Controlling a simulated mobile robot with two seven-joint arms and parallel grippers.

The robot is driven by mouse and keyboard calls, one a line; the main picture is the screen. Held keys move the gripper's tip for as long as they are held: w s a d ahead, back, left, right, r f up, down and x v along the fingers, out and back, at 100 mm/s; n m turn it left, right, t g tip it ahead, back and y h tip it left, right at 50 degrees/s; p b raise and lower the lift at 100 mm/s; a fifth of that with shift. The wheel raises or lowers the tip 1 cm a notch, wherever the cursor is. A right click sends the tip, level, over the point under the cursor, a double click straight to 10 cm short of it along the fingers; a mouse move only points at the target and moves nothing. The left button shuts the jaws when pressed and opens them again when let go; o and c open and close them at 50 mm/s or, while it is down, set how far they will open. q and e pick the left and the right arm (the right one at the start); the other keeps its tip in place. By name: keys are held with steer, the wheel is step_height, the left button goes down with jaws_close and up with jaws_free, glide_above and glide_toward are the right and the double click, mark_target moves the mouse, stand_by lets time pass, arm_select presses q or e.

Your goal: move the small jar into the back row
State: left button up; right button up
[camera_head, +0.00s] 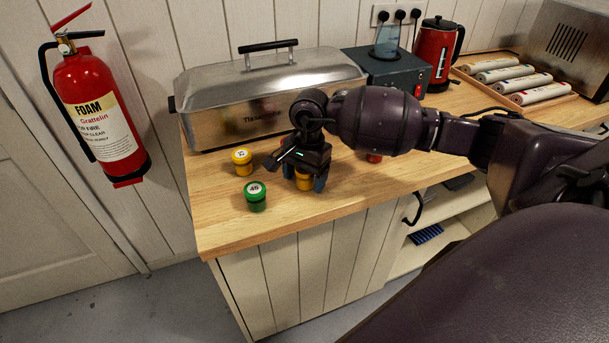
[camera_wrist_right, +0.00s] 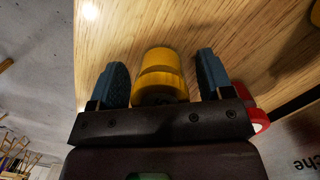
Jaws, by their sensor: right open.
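Several small jars stand on the wooden counter (camera_head: 225,232). One yellow jar (camera_head: 304,184) is under my right gripper (camera_head: 304,183), mostly hidden by it in the head view. In the right wrist view this yellow jar (camera_wrist_right: 160,72) lies between the two blue fingers of the right gripper (camera_wrist_right: 162,80). The fingers are open, with a visible gap on each side of the jar. A second yellow jar (camera_head: 242,162) stands further back at the left, with a green jar (camera_head: 255,197) in front of it. A red jar (camera_head: 374,157) is partly hidden behind my right arm. My left gripper is not in view.
A steel lidded warmer (camera_head: 215,108) stands behind the jars. A dark heater box with a flask (camera_head: 388,45), a red kettle (camera_head: 437,55) and a tray of rolls (camera_head: 541,93) are further right. The counter's left front corner is clear. A fire extinguisher (camera_head: 100,110) hangs on the wall.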

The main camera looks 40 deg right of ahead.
steer(key=r, duration=0.4)
steer(key=d+r, duration=0.1)
steer(key=r, duration=0.7)
steer(key=shift+w+d+r, duration=0.15)
steer(key=shift+w+d, duration=0.05)
steer(key=shift+w, duration=0.1)
